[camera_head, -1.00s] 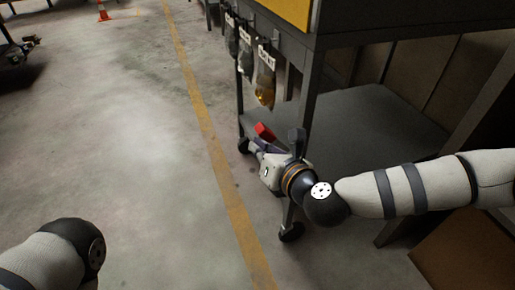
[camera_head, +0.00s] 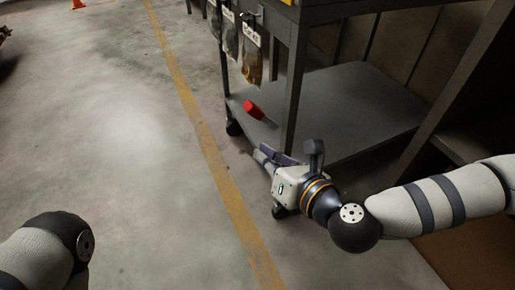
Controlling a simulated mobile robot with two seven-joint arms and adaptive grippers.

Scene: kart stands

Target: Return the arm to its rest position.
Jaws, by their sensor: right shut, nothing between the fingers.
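My right gripper (camera_head: 272,157) is in the middle of the head view, in front of the near side of the cart's lower shelf. It is shut and empty. The right arm comes in from the right edge. A red object (camera_head: 254,109) lies on the front left edge of the lower shelf (camera_head: 350,100), apart from the gripper and beyond it. Of my left arm only a dark-jointed grey link (camera_head: 50,250) shows at the bottom left. The left gripper is out of the picture.
The grey cart stands on casters (camera_head: 233,127). Labelled bags (camera_head: 251,60) hang from its upper left side. Dark shelving (camera_head: 465,120) stands at the right. An orange cone (camera_head: 78,4) is far off.

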